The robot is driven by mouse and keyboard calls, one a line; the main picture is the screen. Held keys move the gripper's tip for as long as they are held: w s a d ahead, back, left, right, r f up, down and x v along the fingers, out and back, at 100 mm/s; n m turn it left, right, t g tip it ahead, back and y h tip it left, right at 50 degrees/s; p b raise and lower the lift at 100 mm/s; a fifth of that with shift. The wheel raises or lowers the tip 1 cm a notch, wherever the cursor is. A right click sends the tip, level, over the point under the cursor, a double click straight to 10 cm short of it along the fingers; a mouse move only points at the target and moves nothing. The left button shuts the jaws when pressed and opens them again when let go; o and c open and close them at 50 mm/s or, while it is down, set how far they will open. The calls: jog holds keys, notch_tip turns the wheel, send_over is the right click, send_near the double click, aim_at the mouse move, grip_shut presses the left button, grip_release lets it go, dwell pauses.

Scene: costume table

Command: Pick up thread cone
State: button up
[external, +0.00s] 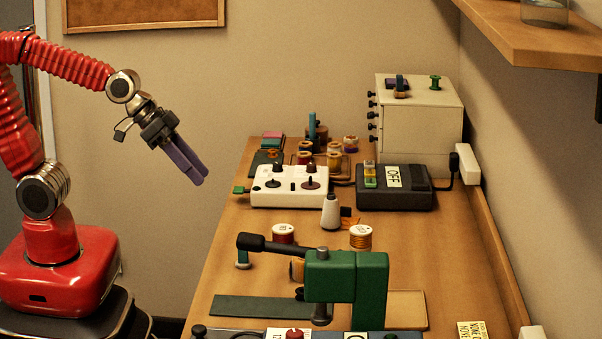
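A small pale grey-white cone (331,213), which looks like the thread cone, stands upright near the middle of the table, in front of the white box with knobs. A bit of orange material shows just right of it. My gripper (198,179) has purple fingers. It hangs in the air left of the table, higher than the cone and well apart from it, pointing down to the right. The fingers overlap in this view, so any gap between them is unclear. No held object shows.
An orange spool (360,237) and a red-and-white spool (283,234) stand close to the cone. A green clamp-like machine (345,275) rises in front. Behind are the white knobbed box (289,188) and a dark OFF switch box (393,187). The table's left strip is mostly clear.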

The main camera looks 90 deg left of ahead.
jog(key=w+t, duration=0.1)
jog(key=w, duration=0.6)
jog(key=n+t+y, duration=0.3)
jog(key=n+y, duration=0.1)
jog(key=y, duration=0.2)
send_near(326, 198)
jog(key=w, duration=0.1)
jog(key=shift+a+r, duration=0.25)
jog(key=shift+r, duration=0.15)
jog(key=shift+w, duration=0.1)
jog(key=shift+x, duration=4.25)
jog(key=shift+w+d, duration=0.1)
jog(key=shift+w, duration=0.1)
jog(key=shift+x, duration=2.55)
jog(key=shift+d, duration=0.15)
